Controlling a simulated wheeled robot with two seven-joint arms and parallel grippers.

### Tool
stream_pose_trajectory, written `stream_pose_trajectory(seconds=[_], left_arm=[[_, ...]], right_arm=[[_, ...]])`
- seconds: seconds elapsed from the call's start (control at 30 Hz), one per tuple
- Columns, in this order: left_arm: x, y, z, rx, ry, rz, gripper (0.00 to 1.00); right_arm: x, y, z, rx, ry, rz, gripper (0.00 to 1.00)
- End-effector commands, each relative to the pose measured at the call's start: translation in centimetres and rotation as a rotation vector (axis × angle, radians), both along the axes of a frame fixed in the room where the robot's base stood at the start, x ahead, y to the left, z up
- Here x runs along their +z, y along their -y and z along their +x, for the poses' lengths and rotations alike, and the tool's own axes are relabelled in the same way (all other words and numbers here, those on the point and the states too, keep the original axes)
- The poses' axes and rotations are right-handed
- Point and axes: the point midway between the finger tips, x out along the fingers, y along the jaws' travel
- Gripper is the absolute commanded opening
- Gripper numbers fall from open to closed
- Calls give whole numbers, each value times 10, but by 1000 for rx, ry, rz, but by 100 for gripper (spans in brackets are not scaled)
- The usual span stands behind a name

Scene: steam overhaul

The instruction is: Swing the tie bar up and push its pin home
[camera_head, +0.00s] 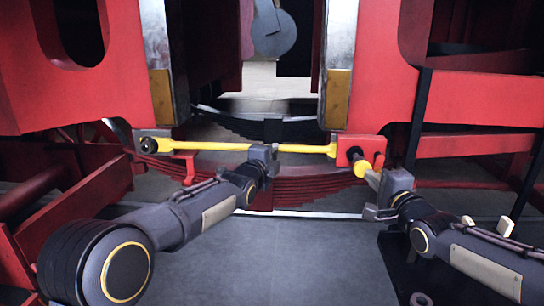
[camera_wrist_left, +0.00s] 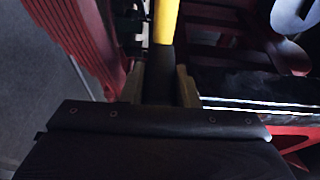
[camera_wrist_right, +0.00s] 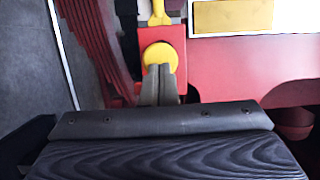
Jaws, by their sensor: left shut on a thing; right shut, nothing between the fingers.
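The yellow tie bar (camera_head: 222,146) lies nearly level across the gap between the two red frames. Its left end is at a dark round joint and its right end meets the red bracket (camera_head: 347,146). My left gripper (camera_head: 264,153) is shut on the bar right of its middle; the bar (camera_wrist_left: 167,22) runs away from the fingers in the left wrist view. The yellow pin (camera_head: 363,168) sticks out of the bracket towards me. My right gripper (camera_head: 374,180) is shut and empty, its tips at the round pin head (camera_wrist_right: 160,55); whether they touch cannot be told.
A dark red leaf spring (camera_head: 310,186) lies below and behind the bar. A small red bracket (camera_head: 188,165) is under the bar's left part. Red frames with brass-coloured plates (camera_head: 337,98) stand on both sides.

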Motion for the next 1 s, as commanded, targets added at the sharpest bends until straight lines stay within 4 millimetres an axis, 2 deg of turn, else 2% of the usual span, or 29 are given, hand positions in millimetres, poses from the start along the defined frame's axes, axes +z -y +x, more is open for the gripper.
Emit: stream_pose_trajectory(seconds=[0.03, 0.57, 1.0], left_arm=[[16, 0, -1, -1, 31, -14, 0], [17, 0, -1, -2, 31, -14, 0], [17, 1, -1, -3, 31, -14, 0]], right_arm=[[1, -1, 3, 1, 0, 1, 0], [1, -3, 9, 1, 0, 0, 0], [1, -3, 27, 1, 1, 0, 0]])
